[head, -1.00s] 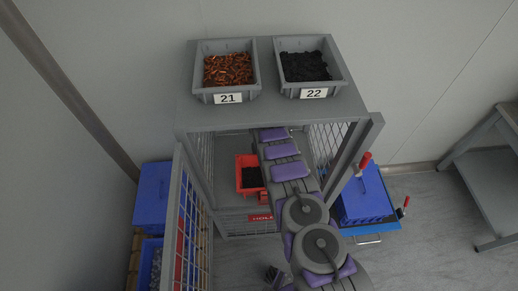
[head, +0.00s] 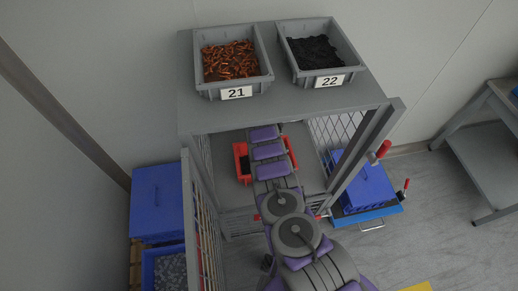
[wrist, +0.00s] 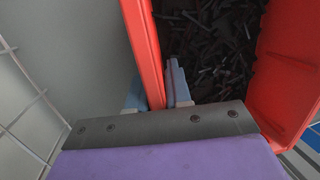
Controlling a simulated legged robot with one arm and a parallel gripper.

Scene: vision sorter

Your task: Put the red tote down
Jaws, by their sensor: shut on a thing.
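The red tote (head: 240,150) is inside the grey mesh cage, partly hidden behind my arm in the head view. Its red walls show on both sides of my arm. In the wrist view the tote (wrist: 281,75) holds many small dark pieces. My gripper (wrist: 157,90) is shut on one wall of the tote, with a pale blue finger on each side of it. The head view does not show the fingertips. I cannot tell whether the tote's base touches the cage floor.
Grey bins 21 (head: 264,80) and 22 (head: 347,72) stand on the cage top (head: 190,110). The open mesh door (head: 200,225) is at left. Blue boxes (head: 157,200) stand left of it. A blue lidded box (head: 365,190) sits right. Wire mesh (wrist: 25,125) is close to my gripper.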

